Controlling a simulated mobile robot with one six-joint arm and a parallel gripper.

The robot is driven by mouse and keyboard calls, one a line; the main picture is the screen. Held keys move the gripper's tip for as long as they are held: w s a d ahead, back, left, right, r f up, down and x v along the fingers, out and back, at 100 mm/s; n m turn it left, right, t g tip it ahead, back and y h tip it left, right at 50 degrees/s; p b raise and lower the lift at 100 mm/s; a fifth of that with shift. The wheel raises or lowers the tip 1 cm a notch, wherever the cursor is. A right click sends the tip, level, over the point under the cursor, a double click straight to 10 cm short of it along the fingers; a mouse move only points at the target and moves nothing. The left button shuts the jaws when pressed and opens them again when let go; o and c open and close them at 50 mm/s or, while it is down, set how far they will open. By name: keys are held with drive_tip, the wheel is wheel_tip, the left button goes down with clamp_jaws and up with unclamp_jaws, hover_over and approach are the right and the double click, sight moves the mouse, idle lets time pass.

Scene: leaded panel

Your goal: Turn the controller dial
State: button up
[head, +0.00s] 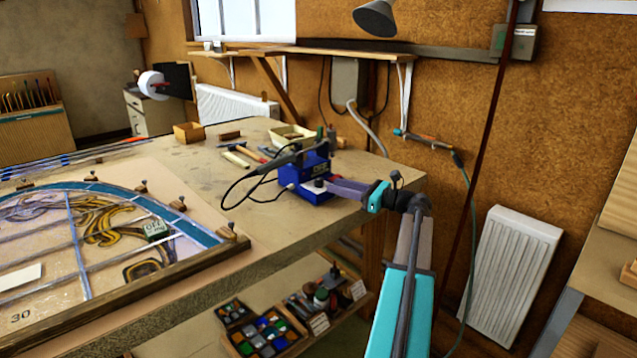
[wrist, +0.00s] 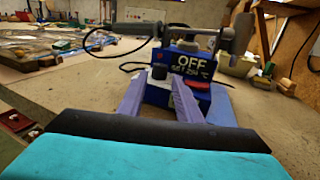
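The controller (head: 290,176) is a blue box at the bench's right end; it also shows in the wrist view (wrist: 222,108). Its display (wrist: 193,67) reads "OFF" above "SET 250 °C". The dial (wrist: 159,72) is a small dark knob on its front, left of a red switch (wrist: 197,84). My gripper (wrist: 160,84) has its two purple fingers apart, one on each side of the dial, with gaps showing. I cannot tell whether the tips reach around the knob or stop short. In the head view my gripper (head: 328,187) points left at the controller's front.
A soldering iron (head: 283,158) with a black cable rests at the controller. Hand tools (head: 240,153) and a wooden box (head: 188,132) lie behind it. The leaded panel (head: 80,240) fills the left of the bench. A shelf below holds trays (head: 262,330).

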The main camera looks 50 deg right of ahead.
sight(319, 182)
drive_tip(key=shift+x, duration=3.8)
drive_tip(key=c, duration=0.8)
